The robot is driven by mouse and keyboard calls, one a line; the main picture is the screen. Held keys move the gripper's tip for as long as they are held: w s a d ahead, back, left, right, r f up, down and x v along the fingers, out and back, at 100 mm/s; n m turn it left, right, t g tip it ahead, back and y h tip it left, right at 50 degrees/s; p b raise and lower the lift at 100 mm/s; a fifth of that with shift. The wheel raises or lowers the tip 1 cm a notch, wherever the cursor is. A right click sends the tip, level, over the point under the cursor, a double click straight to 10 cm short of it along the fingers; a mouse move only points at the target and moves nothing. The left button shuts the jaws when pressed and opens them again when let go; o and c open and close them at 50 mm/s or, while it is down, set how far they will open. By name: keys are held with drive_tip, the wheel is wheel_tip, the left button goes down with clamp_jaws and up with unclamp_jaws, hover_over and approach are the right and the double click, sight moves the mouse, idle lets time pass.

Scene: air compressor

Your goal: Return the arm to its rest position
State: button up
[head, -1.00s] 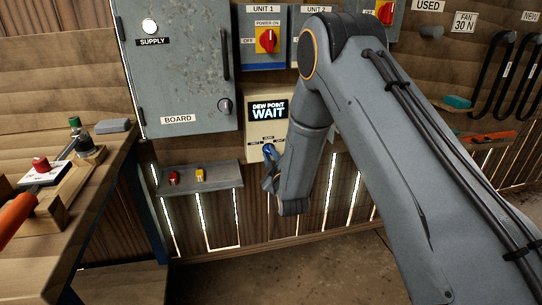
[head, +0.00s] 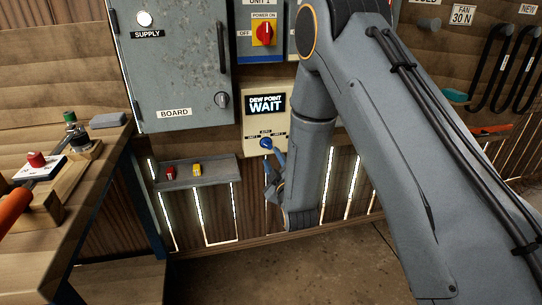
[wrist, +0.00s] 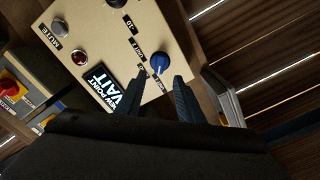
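My arm crosses the right half of the head view and bends down in front of the wall. My gripper (head: 274,166) hangs at its lower end, just below the dew point panel (head: 253,103) with its WAIT display. In the wrist view the two dark fingers of my gripper (wrist: 159,78) stand apart with nothing between them. The blue selector knob (head: 266,143) on the panel shows beyond the fingertips in the wrist view (wrist: 160,63). The knob appears clear of both fingers.
A grey shelf (head: 206,180) with a red and a yellow item is left of my gripper. The grey board cabinet (head: 175,65) and the unit 1 red switch (head: 264,33) are above. A wooden workbench (head: 85,205) stands at the left. The floor (head: 290,270) below is clear.

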drive_tip(key=shift+s, duration=0.15)
drive_tip(key=s+d+r+m+g+h+p, duration=0.4)
drive_tip(key=s+d+m+g, duration=0.45)
drive_tip(key=d, duration=0.45)
drive_tip(key=s+d+r+m+g+p, duration=0.1)
drive_tip(key=s+d+r+m+g, duration=0.1)
drive_tip(key=s, duration=1.2)
drive_tip(key=s+d+r+m+g+h+p, duration=0.1)
drive_tip(key=s+d+g, duration=0.5)
drive_tip(key=s, duration=0.8)
wheel_tip(320, 180, up, 3)
drive_tip(key=shift+s+d+r+m+g+p, duration=0.25)
drive_tip(key=shift+m+g+p, duration=0.3)
drive_tip(key=shift+m, duration=0.5)
drive_tip(key=shift+w, duration=0.15)
